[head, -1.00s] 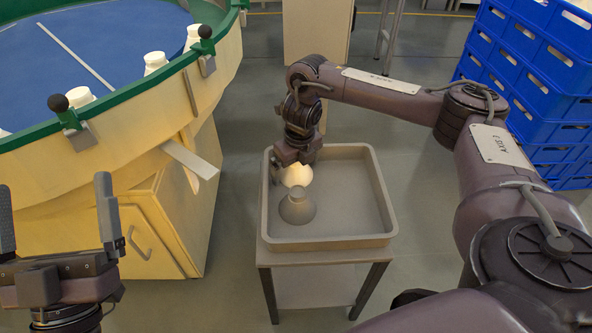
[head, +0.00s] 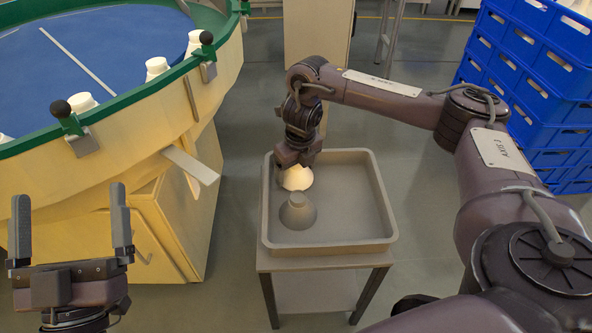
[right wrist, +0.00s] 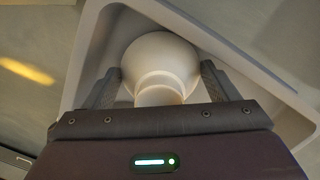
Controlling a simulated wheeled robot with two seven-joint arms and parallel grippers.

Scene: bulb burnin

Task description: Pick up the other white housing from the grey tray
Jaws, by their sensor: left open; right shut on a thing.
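The white housing (head: 297,179) is at the left inner side of the grey tray (head: 378,205), under my right gripper (head: 298,163). In the right wrist view the housing (right wrist: 160,62) shows a round body and a narrower neck between the two fingers of my right gripper (right wrist: 158,75), which is shut on it. I cannot tell whether it touches the tray floor. A grey, dome-shaped piece with a short neck (head: 297,212) sits in the tray just in front of it. My left gripper (head: 71,215) is open and empty, left of the tray.
A round table with a blue top (head: 90,50) and green rim stands at the left, with several white housings (head: 157,67) along its edge. Blue crates (head: 540,75) are stacked at the right. The right part of the tray is empty.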

